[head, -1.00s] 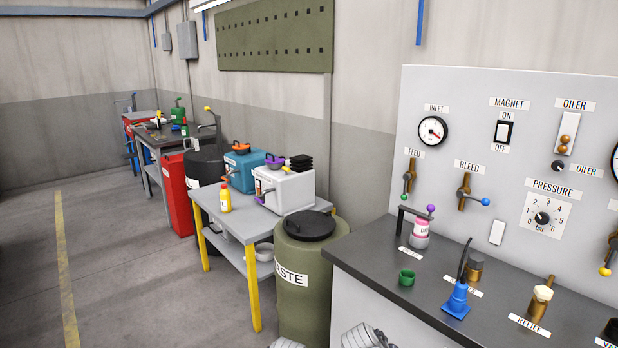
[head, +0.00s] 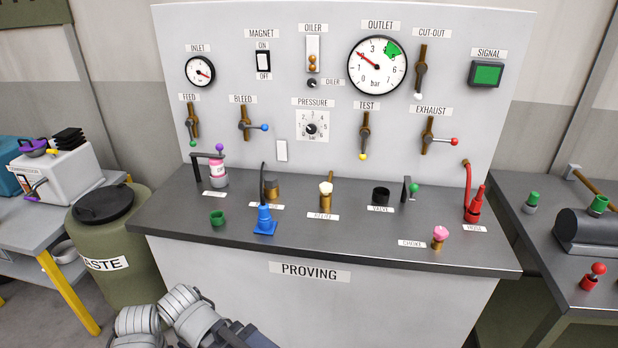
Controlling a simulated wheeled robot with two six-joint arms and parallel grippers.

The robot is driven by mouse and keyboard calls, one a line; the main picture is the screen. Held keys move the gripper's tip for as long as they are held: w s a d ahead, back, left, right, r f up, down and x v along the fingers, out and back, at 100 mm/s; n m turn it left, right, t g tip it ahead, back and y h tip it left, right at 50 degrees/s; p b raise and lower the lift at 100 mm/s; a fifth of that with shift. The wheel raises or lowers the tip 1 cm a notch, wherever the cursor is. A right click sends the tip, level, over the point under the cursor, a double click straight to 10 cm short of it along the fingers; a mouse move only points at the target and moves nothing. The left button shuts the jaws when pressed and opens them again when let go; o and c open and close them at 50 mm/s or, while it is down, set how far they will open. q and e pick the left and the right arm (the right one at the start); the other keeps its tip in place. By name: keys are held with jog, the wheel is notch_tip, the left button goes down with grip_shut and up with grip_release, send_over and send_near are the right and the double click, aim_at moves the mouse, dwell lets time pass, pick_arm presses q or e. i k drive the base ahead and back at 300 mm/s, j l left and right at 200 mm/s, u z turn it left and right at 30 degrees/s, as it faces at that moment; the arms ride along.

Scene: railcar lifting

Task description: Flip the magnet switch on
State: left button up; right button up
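The magnet switch (head: 263,61) is a small white rocker in a black frame on the upright grey panel. It sits between the ON label above and the OFF label below, under the MAGNET sign (head: 261,33). It is too small to tell which way the rocker is tipped. Grey rounded links of my arm show at the bottom left edge, well below the switch and in front of the bench. No gripper fingers can be made out, and nothing of mine touches the panel.
A green waste drum (head: 113,250) stands left. Another bench with a dark cylinder (head: 585,228) stands right. The space before the switch is clear.

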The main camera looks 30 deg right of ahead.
aim_at(261, 59)
jog(key=z, duration=1.2)
